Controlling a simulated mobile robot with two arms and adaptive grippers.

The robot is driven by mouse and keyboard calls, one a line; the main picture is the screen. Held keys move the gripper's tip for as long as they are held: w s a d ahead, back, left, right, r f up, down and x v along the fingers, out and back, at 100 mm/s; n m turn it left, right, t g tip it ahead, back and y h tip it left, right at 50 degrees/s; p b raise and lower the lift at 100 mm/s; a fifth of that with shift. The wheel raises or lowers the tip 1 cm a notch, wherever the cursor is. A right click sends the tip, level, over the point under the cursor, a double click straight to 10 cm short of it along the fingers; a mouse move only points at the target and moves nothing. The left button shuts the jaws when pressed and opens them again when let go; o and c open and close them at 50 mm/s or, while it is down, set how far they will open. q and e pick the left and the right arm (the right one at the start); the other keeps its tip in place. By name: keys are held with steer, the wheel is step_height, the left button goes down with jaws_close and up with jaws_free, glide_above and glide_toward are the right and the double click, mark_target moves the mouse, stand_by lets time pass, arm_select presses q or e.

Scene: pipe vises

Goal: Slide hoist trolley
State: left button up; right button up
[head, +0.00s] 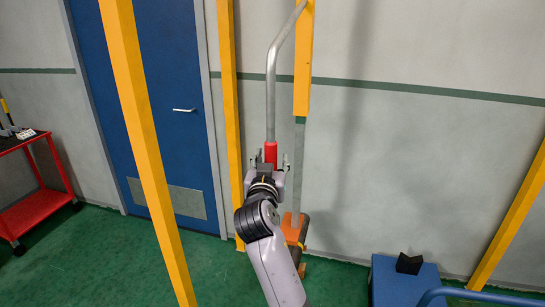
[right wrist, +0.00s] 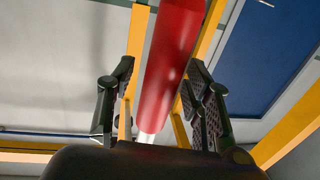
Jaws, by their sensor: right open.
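A grey bent pipe handle (head: 271,90) hangs down from beyond the top edge of the head view and ends in a red grip (head: 270,152). The trolley body itself is out of view above. My right gripper (head: 270,162) is at the red grip, its fingers apart. In the right wrist view the red grip (right wrist: 172,65) runs between the two dark fingers, one on each side. The left finger shows a gap to the grip; the right finger is close to it, and contact there cannot be told. My left gripper is not in view.
Yellow posts (head: 143,130) stand left, behind and at the right. A red cart (head: 38,210) is at far left, a blue box (head: 395,283) at lower right. Green floor is open at left.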

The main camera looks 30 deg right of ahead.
steer(key=shift+s+a+r, duration=0.1)
steer(key=shift+s+a, duration=0.05)
steer(key=shift+a, duration=0.05)
steer(key=shift+c, duration=0.2)
steer(key=shift+d, duration=0.1)
jaws_close()
stand_by(0.4)
